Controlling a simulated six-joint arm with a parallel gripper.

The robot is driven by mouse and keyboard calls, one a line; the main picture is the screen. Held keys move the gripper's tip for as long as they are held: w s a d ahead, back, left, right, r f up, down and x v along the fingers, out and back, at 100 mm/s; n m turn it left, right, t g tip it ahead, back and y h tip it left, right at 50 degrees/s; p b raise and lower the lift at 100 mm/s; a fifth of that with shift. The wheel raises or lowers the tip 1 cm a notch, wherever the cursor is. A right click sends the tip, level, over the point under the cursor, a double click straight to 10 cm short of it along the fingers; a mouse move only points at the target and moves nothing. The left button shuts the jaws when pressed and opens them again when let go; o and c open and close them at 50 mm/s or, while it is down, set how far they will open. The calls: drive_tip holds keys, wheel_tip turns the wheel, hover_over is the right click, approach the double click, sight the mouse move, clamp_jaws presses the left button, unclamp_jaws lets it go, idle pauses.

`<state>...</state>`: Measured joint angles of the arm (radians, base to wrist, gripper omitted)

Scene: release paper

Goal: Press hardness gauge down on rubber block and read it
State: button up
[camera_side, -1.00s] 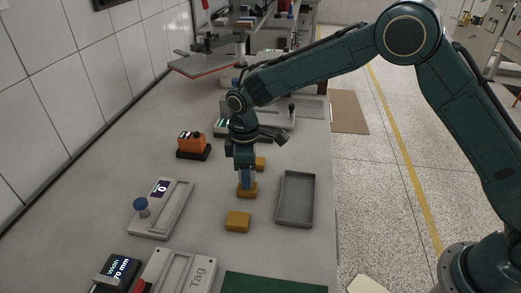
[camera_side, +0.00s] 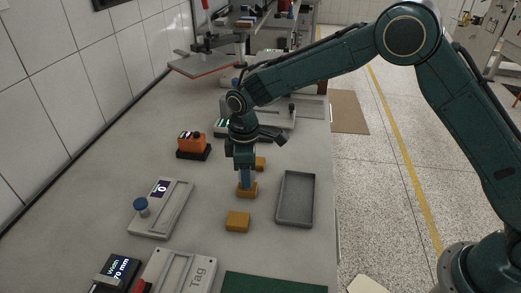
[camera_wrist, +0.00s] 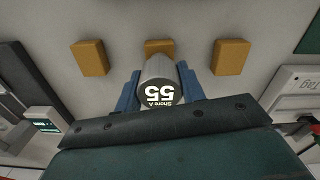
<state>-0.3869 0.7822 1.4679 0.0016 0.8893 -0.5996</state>
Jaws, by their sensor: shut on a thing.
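My gripper (camera_side: 246,177) has blue fingers shut on the hardness gauge (camera_wrist: 159,81), a grey cylinder whose round dark face reads "Shore A 55", upside down in the wrist view. In the side view the fingers largely hide the gauge. My gripper is upright over the middle rubber block (camera_side: 247,191), with its lower end at the block's top; the exact contact is hard to see. This yellow-brown block also shows behind the gauge in the wrist view (camera_wrist: 158,46). Similar blocks lie nearer the side camera (camera_side: 238,221) and farther away (camera_side: 260,163).
A grey empty tray (camera_side: 296,197) lies right of the blocks. Left are a grey device with a blue knob (camera_side: 160,208) and an orange device (camera_side: 190,145) on a black base. A tag device (camera_side: 190,272) and green mat (camera_side: 270,283) are at the front.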

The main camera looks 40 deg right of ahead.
drive_tip(key=shift+s+f, duration=0.1)
idle(0.8)
drive_tip(key=o, duration=1)
drive_tip(key=shift+r, duration=0.2)
wheel_tip(320, 180, up, 14)
drive_tip(key=shift+f, duration=0.15)
